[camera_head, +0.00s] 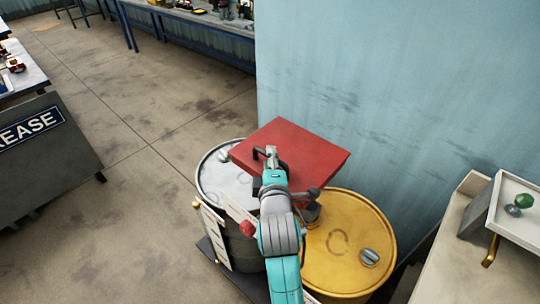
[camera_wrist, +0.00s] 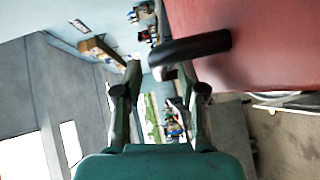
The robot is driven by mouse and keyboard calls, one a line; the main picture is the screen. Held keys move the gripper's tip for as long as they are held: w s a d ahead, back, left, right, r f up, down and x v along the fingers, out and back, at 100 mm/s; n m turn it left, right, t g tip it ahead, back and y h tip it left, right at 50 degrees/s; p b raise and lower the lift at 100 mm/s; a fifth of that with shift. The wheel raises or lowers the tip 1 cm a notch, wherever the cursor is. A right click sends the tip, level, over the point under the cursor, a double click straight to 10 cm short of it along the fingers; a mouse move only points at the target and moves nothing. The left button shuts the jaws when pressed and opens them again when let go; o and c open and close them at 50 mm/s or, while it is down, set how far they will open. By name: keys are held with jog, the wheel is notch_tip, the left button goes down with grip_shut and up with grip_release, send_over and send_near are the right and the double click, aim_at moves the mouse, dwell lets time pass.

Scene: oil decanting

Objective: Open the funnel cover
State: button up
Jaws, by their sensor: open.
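The funnel cover is a red square lid (camera_head: 310,145) above the grey and yellow drums. It fills the upper right of the wrist view (camera_wrist: 265,45). Its black bent handle (camera_wrist: 195,44) sticks out from the red face, and its end lies at the gap between my fingertips. My gripper (camera_head: 271,163) is at the lid's near left part, by the handle. In the wrist view my gripper (camera_wrist: 158,78) has its two fingers apart, with nothing clearly clasped. Whether a finger touches the handle I cannot tell. My arm hides part of the lid's near edge and what lies under it.
A grey drum (camera_head: 222,180) stands at left and a yellow drum (camera_head: 345,240) at right, close under the lid. A blue wall (camera_head: 400,110) rises behind. A bench with a white tray (camera_head: 520,215) is at right. Open floor (camera_head: 120,180) lies to the left.

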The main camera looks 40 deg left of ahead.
jog(key=shift+x, duration=1)
grip_shut()
